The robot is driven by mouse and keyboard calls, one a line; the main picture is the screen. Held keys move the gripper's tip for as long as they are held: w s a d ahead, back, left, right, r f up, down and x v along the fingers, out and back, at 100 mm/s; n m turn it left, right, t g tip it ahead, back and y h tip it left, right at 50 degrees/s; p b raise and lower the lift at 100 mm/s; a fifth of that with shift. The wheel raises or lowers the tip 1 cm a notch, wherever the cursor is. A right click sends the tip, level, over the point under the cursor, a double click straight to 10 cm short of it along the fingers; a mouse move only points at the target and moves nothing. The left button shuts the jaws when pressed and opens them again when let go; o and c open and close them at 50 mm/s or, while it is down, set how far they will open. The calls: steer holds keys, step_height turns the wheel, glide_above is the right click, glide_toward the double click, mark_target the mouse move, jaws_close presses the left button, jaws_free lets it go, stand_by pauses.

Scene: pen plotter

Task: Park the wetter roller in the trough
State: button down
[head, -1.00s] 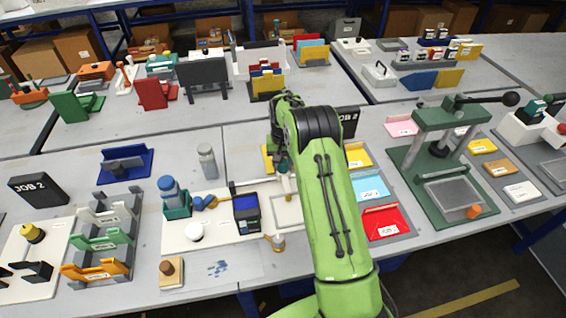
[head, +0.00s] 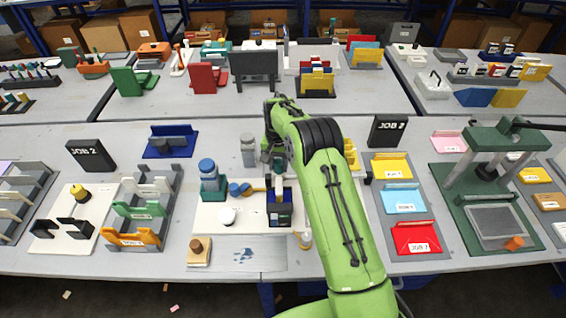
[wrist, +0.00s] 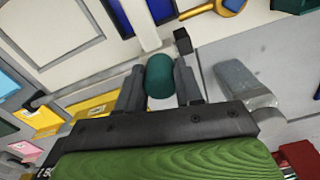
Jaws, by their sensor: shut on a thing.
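My gripper (wrist: 160,82) is shut on a dark teal rounded cylinder, which looks like the handle of the wetter roller (wrist: 160,74). I cannot tell whether the roller touches the box.
A teal holder with a blue bottle (head: 208,175), a grey bottle (head: 248,150) and a white knob (head: 228,215) stand left of the box. A small brass-based item (head: 305,239) stands close at its right front. Yellow, blue and red trays (head: 415,238) lie to the right.

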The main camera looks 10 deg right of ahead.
steer(key=c, duration=0.7)
jaws_free()
steer(key=shift+w+a, duration=0.1)
steer(key=shift+a, duration=0.25)
steer(key=shift+c, duration=0.2)
steer(key=shift+d+r, duration=0.1)
step_height(320, 180, up, 16)
steer(key=p, duration=0.2)
steer(key=shift+f, duration=0.2)
